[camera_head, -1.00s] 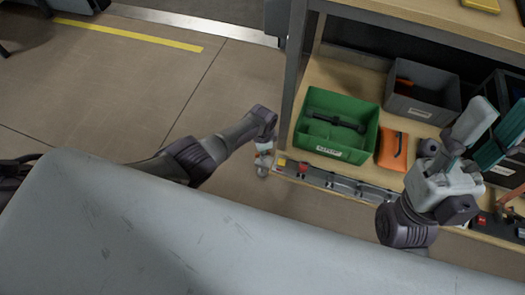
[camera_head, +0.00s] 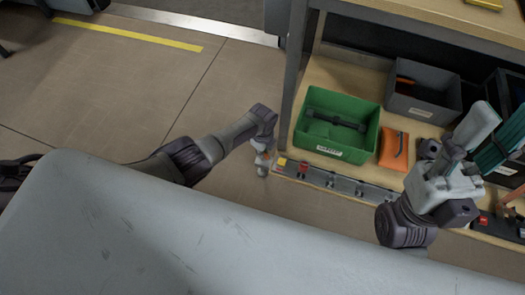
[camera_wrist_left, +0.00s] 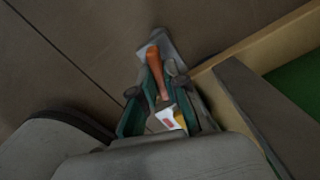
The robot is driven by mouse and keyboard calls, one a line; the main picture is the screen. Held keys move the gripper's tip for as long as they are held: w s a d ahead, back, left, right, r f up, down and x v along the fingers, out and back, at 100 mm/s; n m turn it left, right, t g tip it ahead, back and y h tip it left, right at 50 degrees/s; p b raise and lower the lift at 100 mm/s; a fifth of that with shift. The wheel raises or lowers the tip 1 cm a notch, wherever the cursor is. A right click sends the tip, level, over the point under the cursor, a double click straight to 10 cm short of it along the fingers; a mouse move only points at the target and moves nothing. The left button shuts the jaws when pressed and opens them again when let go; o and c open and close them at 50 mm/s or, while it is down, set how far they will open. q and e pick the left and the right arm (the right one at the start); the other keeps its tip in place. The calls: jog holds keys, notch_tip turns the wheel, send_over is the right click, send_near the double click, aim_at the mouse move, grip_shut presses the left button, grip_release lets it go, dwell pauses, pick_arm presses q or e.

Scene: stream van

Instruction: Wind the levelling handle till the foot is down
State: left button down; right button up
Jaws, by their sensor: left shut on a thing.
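The levelling handle's orange-brown grip (camera_wrist_left: 156,72) shows in the left wrist view, standing between the teal-padded fingers of my left gripper (camera_wrist_left: 160,88), which is shut on it. In the head view my left gripper (camera_head: 262,161) is beside the shelf's front left corner, and only a small orange patch of the handle shows there. My right gripper (camera_head: 503,122) is open and empty, above the right part of the shelf. I cannot make out the levelling foot in either view.
A green bin (camera_head: 359,145) with a dark tool stands on the shelf (camera_head: 345,75), with a grey bin (camera_head: 390,102) behind it and an orange pouch (camera_head: 393,149) beside it. A dark strip runs along the shelf's front edge. Open floor (camera_head: 110,95) lies to the left.

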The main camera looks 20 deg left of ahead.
pick_arm(q)
jog(key=m, duration=0.3)
jog(key=shift+m, duration=0.4)
jog(key=m+b, duration=0.1)
jog(key=m, duration=0.2)
jog(key=shift+a+m, duration=0.1)
jog(key=shift+m, duration=0.2)
jog(key=m+b, duration=0.1)
jog(key=m, duration=0.2)
jog(key=shift+m, duration=1.7)
jog(key=shift+b, duration=0.3)
jog(key=c, duration=1.2)
grip_release()
jog(key=shift+r, duration=0.15)
